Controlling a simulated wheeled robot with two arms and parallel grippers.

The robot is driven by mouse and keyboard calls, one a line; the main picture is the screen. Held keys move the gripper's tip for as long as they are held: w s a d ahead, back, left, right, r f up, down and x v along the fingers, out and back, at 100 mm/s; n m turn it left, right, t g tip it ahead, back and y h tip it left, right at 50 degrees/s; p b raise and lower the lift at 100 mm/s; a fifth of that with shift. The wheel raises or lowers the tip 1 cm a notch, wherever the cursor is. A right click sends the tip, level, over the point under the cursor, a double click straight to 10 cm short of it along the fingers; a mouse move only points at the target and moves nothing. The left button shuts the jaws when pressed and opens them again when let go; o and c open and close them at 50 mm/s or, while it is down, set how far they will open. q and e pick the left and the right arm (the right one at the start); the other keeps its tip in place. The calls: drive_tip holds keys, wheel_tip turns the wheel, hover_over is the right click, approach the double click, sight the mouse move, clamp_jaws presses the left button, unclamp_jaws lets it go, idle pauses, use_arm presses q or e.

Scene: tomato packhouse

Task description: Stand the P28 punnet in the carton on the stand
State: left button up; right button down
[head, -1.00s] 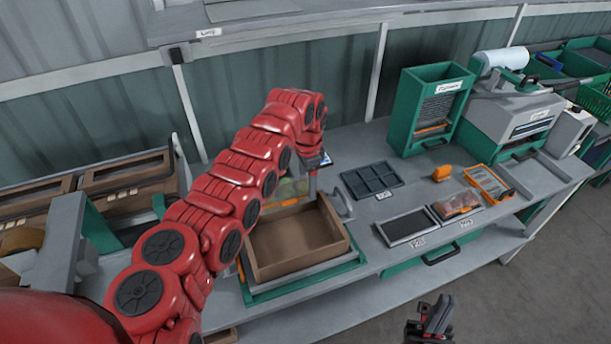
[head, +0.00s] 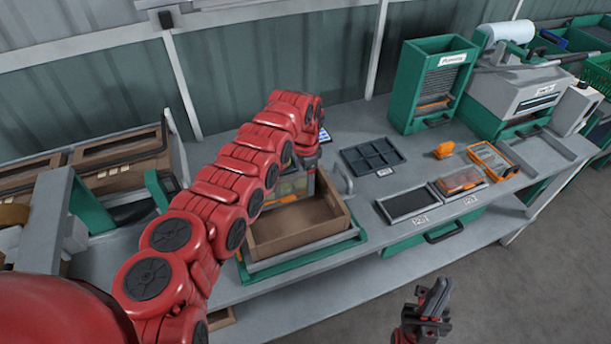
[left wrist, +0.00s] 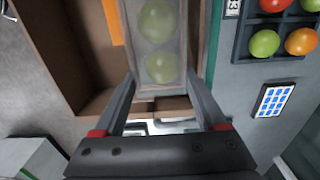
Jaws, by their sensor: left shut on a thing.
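My left gripper (head: 309,163) is shut on a punnet (head: 291,187) of green tomatoes; the punnet also shows between the fingers in the left wrist view (left wrist: 157,78). My red arm hides part of it in the head view. The punnet is at the back of the open brown carton (head: 299,242), overlapping its rear side; I cannot tell whether it touches the carton. The carton rests tilted on the green and grey stand (head: 352,240). In the left wrist view, carton walls (left wrist: 45,22) lie left of the punnet. My right gripper (head: 432,305) hangs in front of the bench; its jaw state is unclear.
A dark compartment tray (head: 371,157), a black pad (head: 407,203) and a filled punnet (head: 461,180) lie right of the carton. A green dispenser (head: 432,85) stands behind. A tray (left wrist: 244,42) with several tomatoes shows in the left wrist view.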

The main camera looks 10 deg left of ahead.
use_arm(q)
drive_tip(key=shift+f+b, duration=1.65)
drive_tip(key=shift+f, duration=0.9)
drive_tip(key=o, duration=1.3)
drive_tip(key=shift+c, duration=1.1)
drive_tip(key=shift+r, duration=0.1)
